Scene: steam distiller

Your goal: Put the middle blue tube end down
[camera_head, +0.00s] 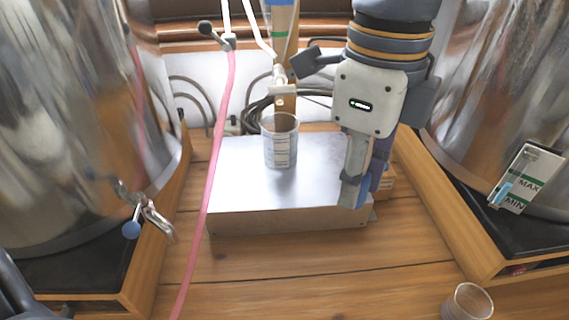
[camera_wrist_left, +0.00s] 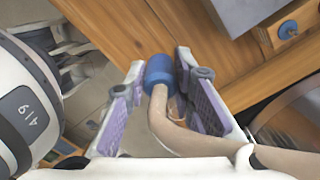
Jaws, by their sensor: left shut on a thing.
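My left gripper (camera_head: 362,192) points down at the right front corner of the metal box in the head view. It is shut on a blue tube end (camera_wrist_left: 158,73), which shows between the purple-padded fingers in the left wrist view. A pale beige tube (camera_wrist_left: 175,130) runs from this end back under the gripper and off to the right. In the head view the fingers hide most of the held end. The held end appears above the wooden floor beside the box, but I cannot tell its exact height. My right gripper is not in view.
A flat metal box (camera_head: 250,200) carries a clear measuring cup (camera_head: 281,145). A pink hose (camera_head: 215,140) hangs at its left. Large shiny vessels stand on both sides on wooden frames. Another cup (camera_head: 467,302) stands at lower right.

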